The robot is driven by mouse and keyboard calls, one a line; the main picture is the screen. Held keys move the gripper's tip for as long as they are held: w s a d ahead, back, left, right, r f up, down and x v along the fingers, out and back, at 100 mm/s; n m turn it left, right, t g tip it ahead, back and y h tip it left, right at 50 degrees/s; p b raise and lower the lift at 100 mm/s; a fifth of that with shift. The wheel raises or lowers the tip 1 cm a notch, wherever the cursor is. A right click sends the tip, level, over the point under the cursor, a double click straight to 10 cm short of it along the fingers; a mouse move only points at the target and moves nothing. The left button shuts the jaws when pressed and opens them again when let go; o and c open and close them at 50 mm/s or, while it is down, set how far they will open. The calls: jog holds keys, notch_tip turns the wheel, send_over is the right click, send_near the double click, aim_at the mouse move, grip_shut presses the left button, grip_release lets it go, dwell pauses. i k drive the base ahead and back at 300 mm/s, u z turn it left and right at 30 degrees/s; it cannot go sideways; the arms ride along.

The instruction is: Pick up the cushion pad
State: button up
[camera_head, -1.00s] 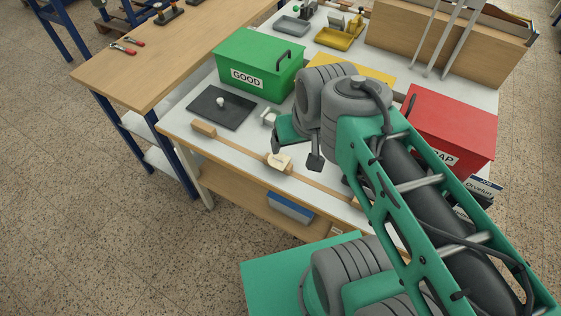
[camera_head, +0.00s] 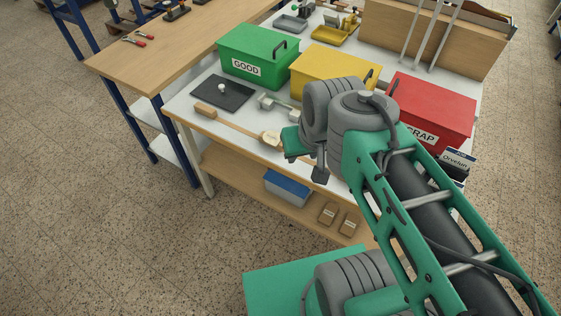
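A flat dark grey square pad with a pale knob, which looks like the cushion pad (camera_head: 232,99), lies on the white bench top in front of the green bin. My gripper (camera_head: 306,164) hangs near the bench's front edge, to the right of the pad and apart from it. Its fingers look spread with nothing seen between them, though my arm partly covers it.
The green GOOD bin (camera_head: 243,64), a yellow bin (camera_head: 330,77) and the red SCRAP bin (camera_head: 430,108) stand behind. A blue-lidded box (camera_head: 288,186) sits on the lower shelf.

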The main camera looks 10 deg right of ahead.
aim_at(272, 138)
jog(key=z, duration=0.1)
jog(key=k, duration=0.55)
jog(key=u, duration=1.4)
jog(key=i, duration=1.7)
jog(key=z, duration=0.9)
jog(key=i, duration=0.8)
jog(key=z, duration=0.85)
